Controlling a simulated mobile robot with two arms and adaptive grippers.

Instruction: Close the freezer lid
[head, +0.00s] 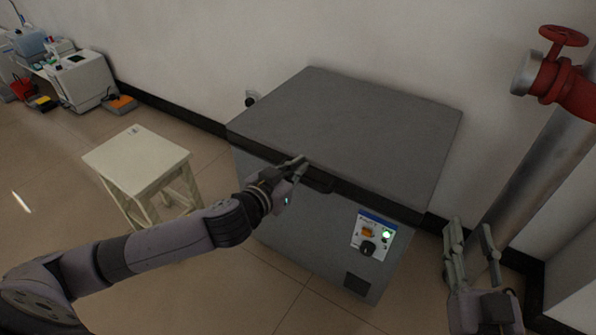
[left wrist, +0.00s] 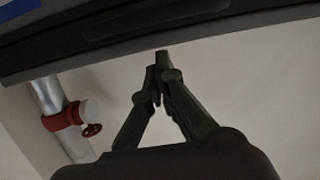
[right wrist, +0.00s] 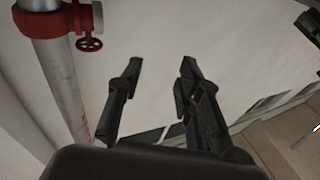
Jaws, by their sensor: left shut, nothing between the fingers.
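The grey freezer (head: 310,235) stands against the wall in the head view. Its lid (head: 350,125) lies flat over the body, and I see no open gap along the front. A dark band with a handle (head: 318,183) runs along the lid's front edge. My left gripper (head: 300,163) is shut and empty, at this front edge just left of the handle; I cannot tell if it touches. In the left wrist view its fingertips (left wrist: 161,55) are together just below the lid's dark edge (left wrist: 230,22). My right gripper (head: 470,226) is open and empty, right of the freezer.
A cream stool (head: 137,160) stands left of the freezer. A metal pipe (head: 530,165) with a red valve (head: 563,36) rises at the right. Lab equipment (head: 80,80) is at the far left. The floor between stool and freezer is clear.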

